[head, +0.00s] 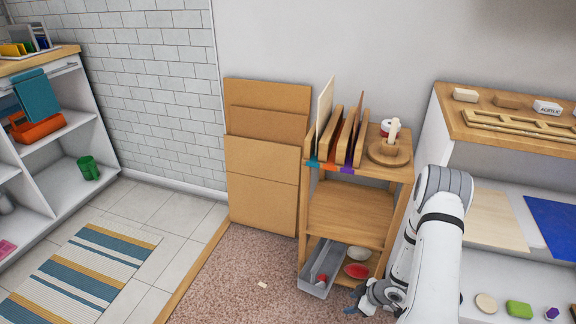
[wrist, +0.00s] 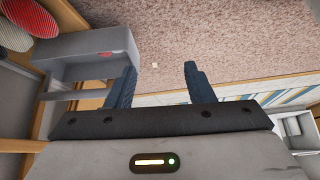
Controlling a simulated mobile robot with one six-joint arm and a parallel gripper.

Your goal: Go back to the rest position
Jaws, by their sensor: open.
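My gripper (wrist: 158,84) is open in the wrist view, with nothing between its two dark fingers. In the head view my gripper (head: 364,304) is low at the bottom, partly hidden by my white arm, in front of the wooden shelf cart (head: 350,208). A grey bin (head: 318,284) with a red item in it stands on the cart's lowest level, to the left of my gripper. The bin also shows at the upper left of the wrist view (wrist: 85,50). A red dish (head: 357,271) and a pale dish (head: 360,253) sit beside the bin.
A small pale piece (head: 262,285) lies on the speckled carpet (head: 240,258). Cardboard sheets (head: 262,185) lean on the wall left of the cart. A white shelf unit (head: 500,180) is close on the right. The carpet left of the gripper is mostly clear.

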